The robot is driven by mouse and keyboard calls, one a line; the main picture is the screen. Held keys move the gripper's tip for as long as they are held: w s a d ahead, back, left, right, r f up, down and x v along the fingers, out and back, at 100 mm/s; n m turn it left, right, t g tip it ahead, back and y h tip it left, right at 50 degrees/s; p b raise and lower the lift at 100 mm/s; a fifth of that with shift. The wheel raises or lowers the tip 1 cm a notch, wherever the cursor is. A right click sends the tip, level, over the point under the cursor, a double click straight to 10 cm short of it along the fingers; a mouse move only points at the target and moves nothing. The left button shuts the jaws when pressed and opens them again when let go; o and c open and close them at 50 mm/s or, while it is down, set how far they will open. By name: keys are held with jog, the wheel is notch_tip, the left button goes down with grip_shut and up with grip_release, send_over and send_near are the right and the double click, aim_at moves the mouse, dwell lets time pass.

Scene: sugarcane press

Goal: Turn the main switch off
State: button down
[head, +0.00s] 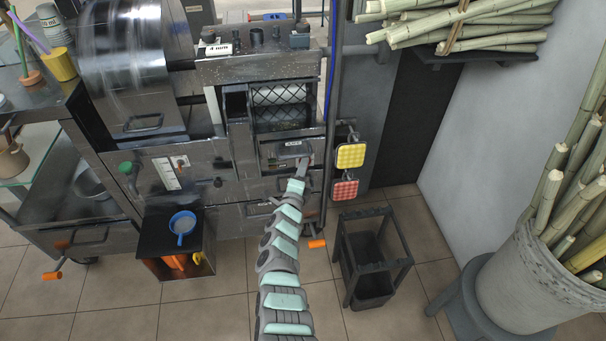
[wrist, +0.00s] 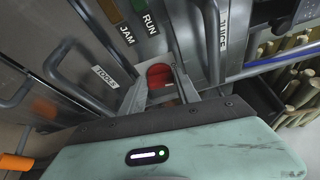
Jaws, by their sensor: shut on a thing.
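My gripper (head: 303,165) reaches the front of the press (head: 216,166), just below the juice drawer area. In the wrist view my gripper (wrist: 162,82) has its two fingers closed around a red round knob (wrist: 159,75). The knob sits beside a plate with RUN (wrist: 149,24) and JAM (wrist: 127,36) labels. No label naming it as the main switch can be read. In the head view the knob is hidden by my gripper.
A vertical handle labelled JUICE (wrist: 218,40) is close on the right in the wrist view; a TOOLS handle (wrist: 70,72) is on the left. Yellow (head: 350,155) and red (head: 344,189) pads hang right of my gripper. A dark stand (head: 373,262) is on the floor.

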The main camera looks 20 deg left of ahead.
jog(key=shift+f+n+t+b, duration=0.25)
jog(key=shift+n+t+b, duration=0.05)
jog(key=shift+n+b, duration=0.45)
jog(key=shift+r, duration=0.1)
